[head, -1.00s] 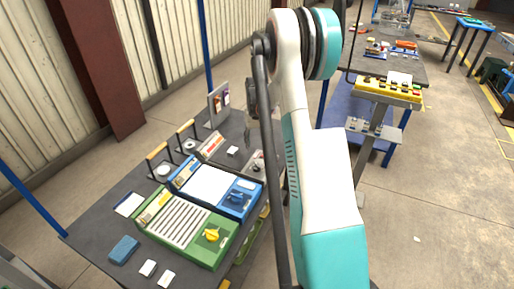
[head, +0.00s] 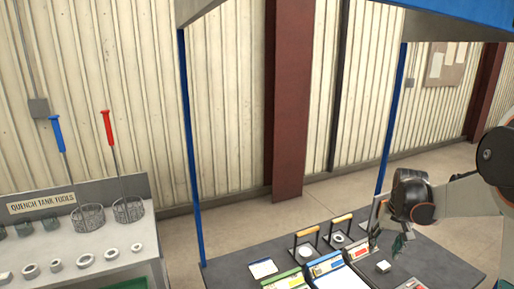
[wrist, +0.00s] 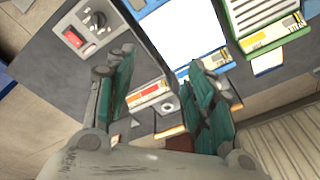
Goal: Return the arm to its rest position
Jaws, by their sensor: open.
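My gripper (wrist: 160,98) is open in the wrist view, its two teal-padded fingers spread apart with nothing between them. It hangs above the dark workbench (wrist: 48,45). In the head view my gripper (head: 388,243) is small, at the right over the far part of the workbench (head: 240,272), partly cut off from clear sight by its dark wrist housing. My arm comes in from the right edge of the head view.
The bench holds a blue-framed panel (head: 335,279), a green-framed panel (head: 287,281) and stands with wooden handles (head: 307,232). At left is a rack marked quench tank tools (head: 70,198) with baskets and several metal rings. Blue posts (head: 190,150) rise around the bench.

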